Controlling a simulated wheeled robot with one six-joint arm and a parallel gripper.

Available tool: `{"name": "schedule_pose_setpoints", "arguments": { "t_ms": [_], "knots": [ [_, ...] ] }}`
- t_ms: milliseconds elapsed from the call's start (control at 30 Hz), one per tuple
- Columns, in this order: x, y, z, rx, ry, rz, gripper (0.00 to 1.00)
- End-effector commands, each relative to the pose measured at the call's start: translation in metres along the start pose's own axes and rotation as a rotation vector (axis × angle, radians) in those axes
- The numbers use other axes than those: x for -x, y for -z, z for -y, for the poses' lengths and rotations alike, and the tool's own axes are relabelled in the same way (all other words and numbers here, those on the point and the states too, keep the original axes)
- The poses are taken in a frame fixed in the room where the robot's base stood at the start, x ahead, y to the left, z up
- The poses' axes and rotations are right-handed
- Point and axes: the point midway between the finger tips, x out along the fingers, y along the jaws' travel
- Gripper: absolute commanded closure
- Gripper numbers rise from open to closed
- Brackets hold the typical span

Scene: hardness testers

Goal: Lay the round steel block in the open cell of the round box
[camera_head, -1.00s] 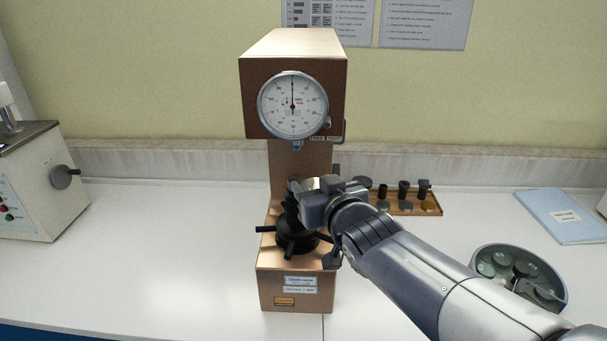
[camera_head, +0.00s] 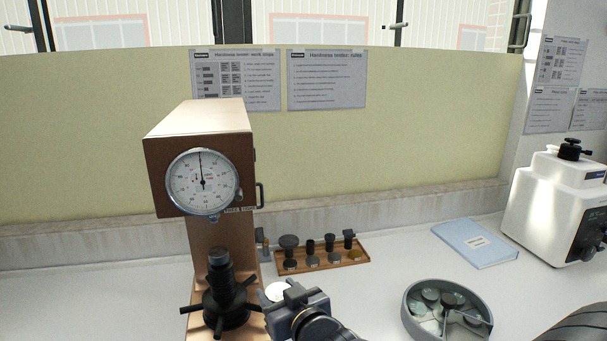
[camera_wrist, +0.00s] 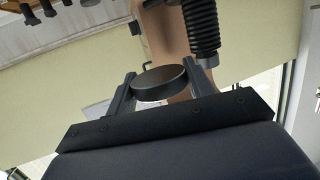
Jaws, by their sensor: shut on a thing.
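My gripper (camera_head: 290,294) is shut on the round steel block (camera_head: 276,290), just right of the hardness tester (camera_head: 199,140). In the wrist view the block (camera_wrist: 163,82) is a thick disc, dark on its flat face with a bright edge, held between the two fingers (camera_wrist: 158,92). The block is clear of the tester's spindle (camera_head: 218,268). The grey round box (camera_head: 411,318) stands to the right on the bench, apart from my gripper. It has dividers and several round pieces in its cells. I cannot tell clearly which cell is empty.
A wooden tray (camera_head: 318,264) with several dark anvils stands behind my gripper. A blue folder (camera_head: 475,243) lies behind the round box, and a white machine (camera_head: 556,208) stands at the far right. The bench (camera_head: 380,290) between tray and box is bare.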

Motion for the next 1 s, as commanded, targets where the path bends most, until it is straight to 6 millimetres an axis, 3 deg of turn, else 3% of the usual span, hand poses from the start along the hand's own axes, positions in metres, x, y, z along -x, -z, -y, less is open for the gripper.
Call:
{"name": "schedule_pose_setpoints", "arguments": {
  "t_ms": [200,400,700,1000],
  "knots": [
    [-0.018,-0.055,-0.05,-0.022,-0.101,0.007,0.86],
    [-0.02,-0.105,-0.097,-0.045,-0.211,0.008,0.86],
    [0.002,-0.179,-0.163,-0.083,-0.396,0.007,0.86],
    [0.025,-0.219,-0.194,-0.103,-0.504,0.0,0.86]
  ]
}}
